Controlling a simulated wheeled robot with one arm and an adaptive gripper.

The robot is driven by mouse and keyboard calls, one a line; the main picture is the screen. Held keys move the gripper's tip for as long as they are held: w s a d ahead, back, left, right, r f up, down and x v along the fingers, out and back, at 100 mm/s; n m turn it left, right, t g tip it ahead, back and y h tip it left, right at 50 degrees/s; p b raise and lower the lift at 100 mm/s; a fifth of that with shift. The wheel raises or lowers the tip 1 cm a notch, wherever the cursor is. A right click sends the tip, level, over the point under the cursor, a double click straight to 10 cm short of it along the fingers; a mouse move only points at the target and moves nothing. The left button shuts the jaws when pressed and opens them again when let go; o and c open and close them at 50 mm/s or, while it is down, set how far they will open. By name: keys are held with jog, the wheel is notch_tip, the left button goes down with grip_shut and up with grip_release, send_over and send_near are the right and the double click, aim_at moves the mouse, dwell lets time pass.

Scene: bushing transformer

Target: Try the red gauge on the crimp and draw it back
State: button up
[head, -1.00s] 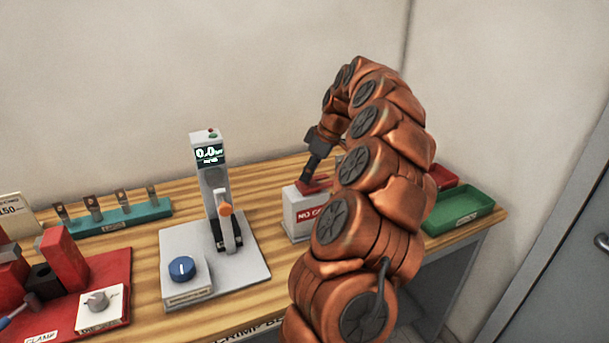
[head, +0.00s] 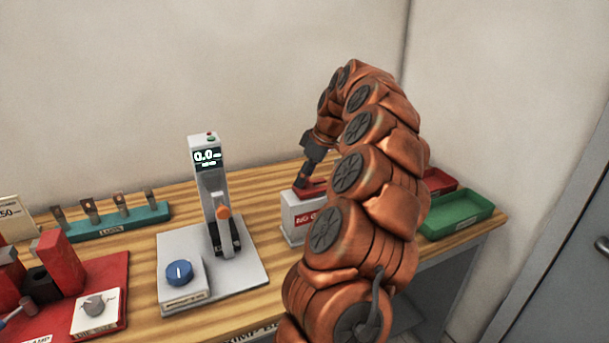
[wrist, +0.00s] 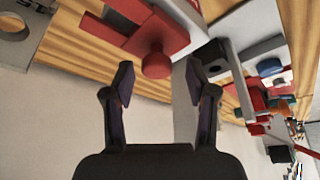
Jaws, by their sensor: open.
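The red gauge (head: 314,188) lies on top of a pale block (head: 298,222) whose red lettering starts with "NO". In the wrist view the gauge shows its round red knob (wrist: 155,62) and a flat red body. My gripper (head: 301,184) is open at the gauge. In the wrist view my gripper's fingertips (wrist: 158,76) stand apart on either side of the knob, with a gap on both sides. My arm hides part of the block in the head view. I cannot make out the crimp for certain.
A display stand with a blue dial (head: 180,272) is left of the block. A red clamp base (head: 112,290) is at the far left, with a teal rack (head: 128,222) behind. A green tray (head: 458,213) and a red tray (head: 440,181) are at the right end.

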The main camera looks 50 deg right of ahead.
jog(key=v, duration=1.2)
dwell(0.6)
